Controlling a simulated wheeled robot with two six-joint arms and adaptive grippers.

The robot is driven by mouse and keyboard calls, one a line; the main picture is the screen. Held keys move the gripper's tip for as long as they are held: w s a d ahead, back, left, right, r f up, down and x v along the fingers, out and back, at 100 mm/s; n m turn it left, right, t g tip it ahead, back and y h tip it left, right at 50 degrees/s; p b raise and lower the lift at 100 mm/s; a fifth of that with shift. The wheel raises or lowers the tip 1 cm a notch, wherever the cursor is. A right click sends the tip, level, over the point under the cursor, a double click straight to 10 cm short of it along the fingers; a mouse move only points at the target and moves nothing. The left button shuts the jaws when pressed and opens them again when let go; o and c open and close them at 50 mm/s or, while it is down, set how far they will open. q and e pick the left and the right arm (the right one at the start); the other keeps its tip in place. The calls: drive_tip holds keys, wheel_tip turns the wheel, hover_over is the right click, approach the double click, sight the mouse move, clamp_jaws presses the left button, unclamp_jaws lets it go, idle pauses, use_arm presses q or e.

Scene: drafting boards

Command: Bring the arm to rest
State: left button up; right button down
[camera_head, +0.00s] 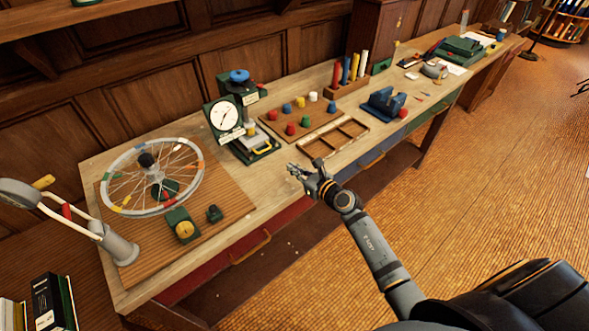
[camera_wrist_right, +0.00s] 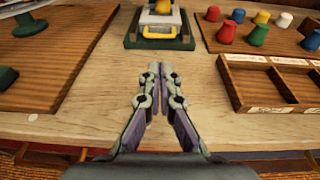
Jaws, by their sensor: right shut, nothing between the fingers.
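My right gripper (camera_head: 297,172) is over the front part of the workbench (camera_head: 253,205), in front of the green dial press and left of the wooden divided tray. In the right wrist view the gripper (camera_wrist_right: 158,78) has its fingertips together with nothing between them. The bench's pale top shows beneath and around the fingers there. The right arm reaches in from the lower right of the head view. My left gripper is not in view.
A green press with a dial (camera_head: 224,115) stands behind the gripper. A divided tray (camera_head: 333,138) lies to its right, with a peg board (camera_head: 277,126) behind. A spoked wheel (camera_head: 128,200) sits on a board at left. The floor (camera_head: 470,190) at right is open.

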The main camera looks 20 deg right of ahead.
drive_tip(key=shift+s+a+r, duration=0.1)
drive_tip(key=shift+s+r, duration=0.05)
drive_tip(key=shift+s, duration=0.1)
drive_tip(key=shift+w+r+m+t, duration=0.15)
drive_tip(key=shift+r+m+t, duration=0.15)
drive_tip(key=s+d+r+m+t+h, duration=0.4)
drive_tip(key=d+r+m+h, duration=0.5)
drive_tip(key=m, duration=0.8)
drive_tip(key=s+d+f+m+g+h, duration=0.4)
drive_tip(key=s+d+m+g, duration=0.3)
drive_tip(key=m, duration=0.6)
drive_tip(key=s+a+f+m+g+y, duration=0.35)
drive_tip(key=s+a+f, duration=0.2)
drive_tip(key=s, duration=0.35)
drive_tip(key=s+a+f+m+g+y, duration=0.3)
drive_tip(key=s+a+f+m+g, duration=0.25)
drive_tip(key=s, duration=0.35)
wheel_tip(320, 180, down, 25)
drive_tip(key=s+d, duration=0.2)
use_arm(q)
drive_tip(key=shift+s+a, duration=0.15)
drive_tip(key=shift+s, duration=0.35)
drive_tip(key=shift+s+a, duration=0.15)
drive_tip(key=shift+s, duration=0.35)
use_arm(e)
drive_tip(key=s+d+f+g, duration=0.1)
drive_tip(key=s+f, duration=1.5)
drive_tip(key=s, duration=0.2)
drive_tip(key=shift+s+d+g, duration=0.15)
drive_tip(key=shift+s+g, duration=0.25)
